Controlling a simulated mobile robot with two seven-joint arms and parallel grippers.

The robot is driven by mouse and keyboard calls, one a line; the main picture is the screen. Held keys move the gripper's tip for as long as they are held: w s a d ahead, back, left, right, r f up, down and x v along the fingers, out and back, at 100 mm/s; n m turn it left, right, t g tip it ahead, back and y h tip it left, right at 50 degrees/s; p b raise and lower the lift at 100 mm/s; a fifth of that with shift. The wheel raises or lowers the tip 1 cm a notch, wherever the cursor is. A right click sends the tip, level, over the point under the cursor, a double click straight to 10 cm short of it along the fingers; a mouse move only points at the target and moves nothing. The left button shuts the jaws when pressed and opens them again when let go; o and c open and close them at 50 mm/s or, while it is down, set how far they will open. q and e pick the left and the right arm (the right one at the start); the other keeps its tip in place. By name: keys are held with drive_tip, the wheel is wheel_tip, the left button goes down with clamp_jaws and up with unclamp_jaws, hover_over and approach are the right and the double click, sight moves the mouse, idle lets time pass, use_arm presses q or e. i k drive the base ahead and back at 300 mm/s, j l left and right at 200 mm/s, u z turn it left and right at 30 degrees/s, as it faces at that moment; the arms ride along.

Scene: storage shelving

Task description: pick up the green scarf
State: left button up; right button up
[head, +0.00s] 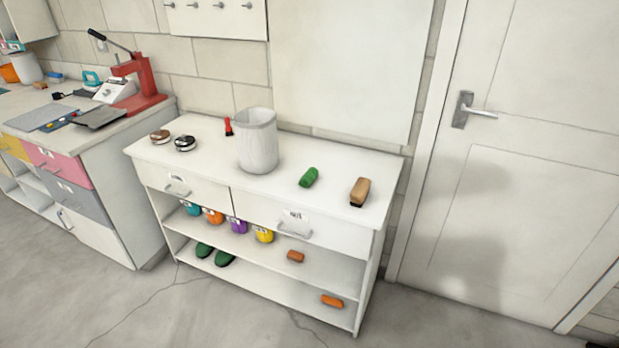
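A small green rolled item (309,177), which looks like the green scarf, lies on the white cabinet top (335,197), right of the middle. It is too small to make out its fabric. Nothing covers it. Neither of my grippers is in view.
A white bin (258,142) stands left of the green item, and a brown brush (360,191) lies to its right. Two tins (185,143) and a red-handled item (229,127) are farther left. Green shoes (224,258) sit on the bottom shelf. Floor in front is clear.

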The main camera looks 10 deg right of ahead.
sight(308, 177)
drive_tip(key=i+j+z, duration=0.15)
drive_tip(key=z, duration=0.3)
drive_tip(key=i+j+z, duration=0.3)
drive_tip(key=z, duration=0.15)
drive_tip(key=i+j+z, duration=0.1)
drive_tip(key=j, duration=0.2)
drive_tip(key=i+j+z, duration=0.1)
drive_tip(key=i+j, duration=0.2)
drive_tip(key=j, duration=0.3)
drive_tip(key=l+z, duration=0.05)
